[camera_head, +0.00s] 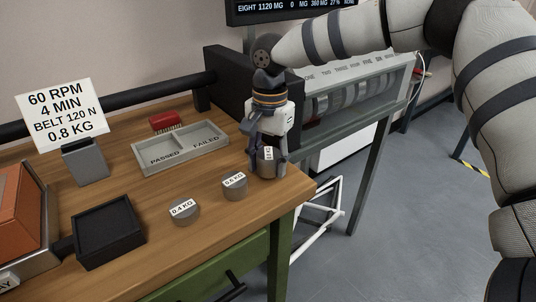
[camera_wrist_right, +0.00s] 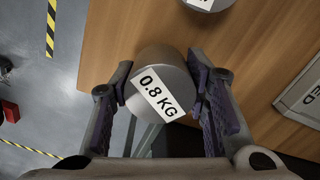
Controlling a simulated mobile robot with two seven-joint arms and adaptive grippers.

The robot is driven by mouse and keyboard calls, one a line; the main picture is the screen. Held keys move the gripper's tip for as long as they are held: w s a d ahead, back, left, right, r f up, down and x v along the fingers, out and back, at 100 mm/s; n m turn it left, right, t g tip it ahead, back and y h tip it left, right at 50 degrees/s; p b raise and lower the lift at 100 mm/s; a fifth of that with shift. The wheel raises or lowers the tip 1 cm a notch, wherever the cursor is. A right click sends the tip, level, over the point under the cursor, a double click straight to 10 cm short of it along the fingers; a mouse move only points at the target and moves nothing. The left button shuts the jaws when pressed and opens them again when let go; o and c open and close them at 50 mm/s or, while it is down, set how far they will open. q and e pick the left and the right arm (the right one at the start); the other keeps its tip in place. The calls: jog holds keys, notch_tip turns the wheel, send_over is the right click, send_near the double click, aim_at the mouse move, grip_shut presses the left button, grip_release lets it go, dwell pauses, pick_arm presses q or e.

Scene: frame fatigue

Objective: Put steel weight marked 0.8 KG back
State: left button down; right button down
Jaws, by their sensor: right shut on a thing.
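The steel weight marked 0.8 KG (camera_wrist_right: 161,84) is a grey cylinder with a white label, seen from above in the right wrist view. It also shows low between my right gripper's fingers in the head view (camera_head: 267,169). My right gripper (camera_wrist_right: 164,88) is shut on it, a finger on each side, at the table's right front corner; in the head view (camera_head: 267,160) it points down. I cannot tell whether the weight touches the table. The 0.6 KG weight (camera_head: 235,187) and the 0.4 KG weight (camera_head: 185,213) stand in a row to its left. My left gripper is not in view.
A grey tray (camera_head: 184,164) marked PASSED and FAILED lies behind the weights, with a red brush-like block (camera_head: 166,121) beyond. A black tray (camera_head: 107,236) is front left. A sign (camera_head: 62,115) stands at the back left. The table edge is close to the gripper.

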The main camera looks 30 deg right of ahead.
jog(key=shift+f, duration=0.45)
dwell(0.7)
jog(key=c, duration=0.8)
grip_release()
jog(key=shift+c, duration=0.2)
jog(key=shift+f, duration=0.15)
notch_tip(320, 180, up, 12)
jog(key=shift+d+r, duration=0.1)
jog(key=shift+d, duration=0.05)
